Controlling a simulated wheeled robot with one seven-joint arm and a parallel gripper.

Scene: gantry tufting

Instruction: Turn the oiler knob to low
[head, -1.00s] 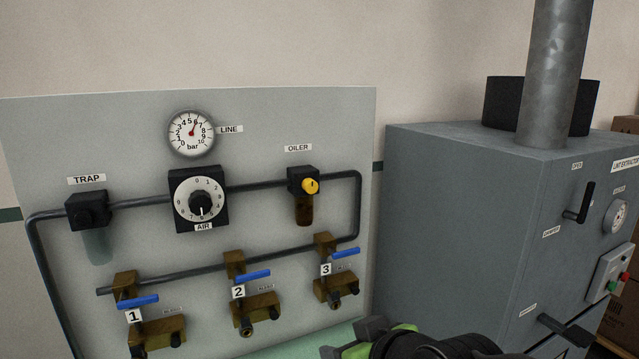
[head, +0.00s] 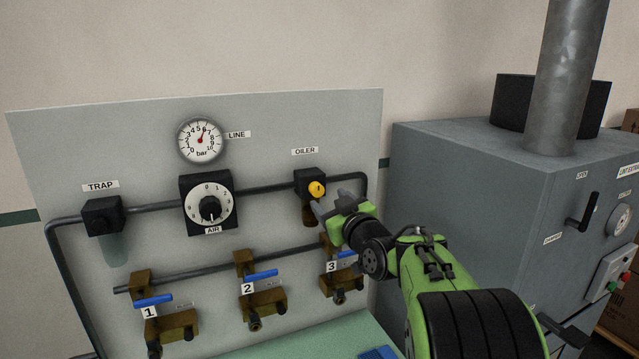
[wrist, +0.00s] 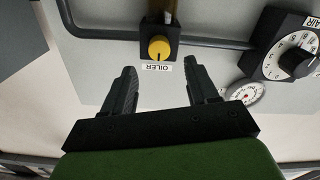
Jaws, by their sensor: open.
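The oiler is a dark block with a yellow knob (head: 317,189) on its front, below the OILER label (head: 305,152) at the right of the grey panel. A brown bowl hangs beneath it, partly hidden by my gripper. My gripper (head: 329,204) is just below and right of the knob in the head view, with its fingers toward the panel. In the wrist view the yellow knob (wrist: 159,48) lies beyond and between the open fingertips (wrist: 159,76). The gripper is empty, and the knob appears apart from the fingers.
The AIR dial (head: 208,207) is left of the oiler on the same pipe, with the TRAP (head: 102,215) farther left. Several blue-handled valves, including valve 2 (head: 262,275), sit below. A grey cabinet (head: 470,200) stands at the right.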

